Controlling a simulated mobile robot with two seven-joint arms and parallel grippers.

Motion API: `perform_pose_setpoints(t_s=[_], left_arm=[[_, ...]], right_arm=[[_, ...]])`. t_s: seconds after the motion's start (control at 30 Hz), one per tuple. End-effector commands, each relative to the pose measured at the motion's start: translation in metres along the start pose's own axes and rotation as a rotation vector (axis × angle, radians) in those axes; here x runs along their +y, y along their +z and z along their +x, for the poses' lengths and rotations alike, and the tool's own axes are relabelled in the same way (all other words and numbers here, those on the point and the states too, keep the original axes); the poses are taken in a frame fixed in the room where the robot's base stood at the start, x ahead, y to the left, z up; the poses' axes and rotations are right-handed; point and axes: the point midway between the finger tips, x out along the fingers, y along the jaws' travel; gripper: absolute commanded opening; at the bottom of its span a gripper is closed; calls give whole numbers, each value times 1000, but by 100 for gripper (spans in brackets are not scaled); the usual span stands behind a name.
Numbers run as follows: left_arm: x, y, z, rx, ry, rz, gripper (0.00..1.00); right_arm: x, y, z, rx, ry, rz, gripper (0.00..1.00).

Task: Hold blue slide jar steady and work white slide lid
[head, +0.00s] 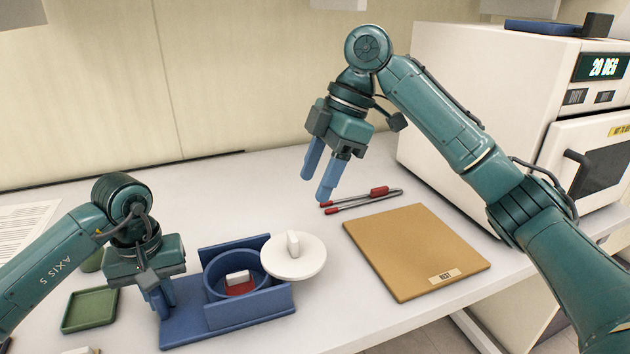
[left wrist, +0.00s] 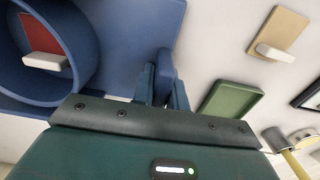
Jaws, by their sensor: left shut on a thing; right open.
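The blue slide jar (head: 214,283) is a round open cup in a blue holder with a flat base (head: 190,325). Inside it show a red piece (head: 240,288) and a white block (head: 237,277). My left gripper (head: 161,303) is shut on a blue upright part at the holder's left side; the jar also shows in the left wrist view (left wrist: 75,25). The white slide lid (head: 305,268), round with a white knob, is at the jar's right, clear of its opening; what supports it is unclear. My right gripper (head: 320,184) is open and empty, above the bench behind the lid.
Red-handled tweezers (head: 365,198) lie below my right gripper. A tan board (head: 415,250) marked REST lies at the right, before a white oven (head: 480,110). A green tray (head: 90,310) is left of the holder. Bench behind the jar is clear.

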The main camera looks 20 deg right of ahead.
Motion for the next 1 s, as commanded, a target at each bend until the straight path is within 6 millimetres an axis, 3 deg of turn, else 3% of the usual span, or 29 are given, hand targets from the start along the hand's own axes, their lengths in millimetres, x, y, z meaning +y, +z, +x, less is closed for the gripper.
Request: perform_pose_setpoints(t_s=[0.2, 0.23, 0.5, 0.8, 1.0], left_arm=[[0, 0, 0, 0, 1, 1, 0], [0, 0, 0, 0, 1, 1, 17], [0, 0, 0, 0, 1, 1, 39], [0, 0, -3, 1, 1, 0, 40], [0, -1, -33, 6, 0, 1, 40]], right_arm=[[0, 0, 0, 0, 0, 0, 53], [0, 0, 0, 0, 0, 0, 53], [0, 0, 1, 0, 0, 0, 53], [0, 0, 1, 0, 0, 0, 53], [0, 0, 1, 0, 0, 0, 53]])
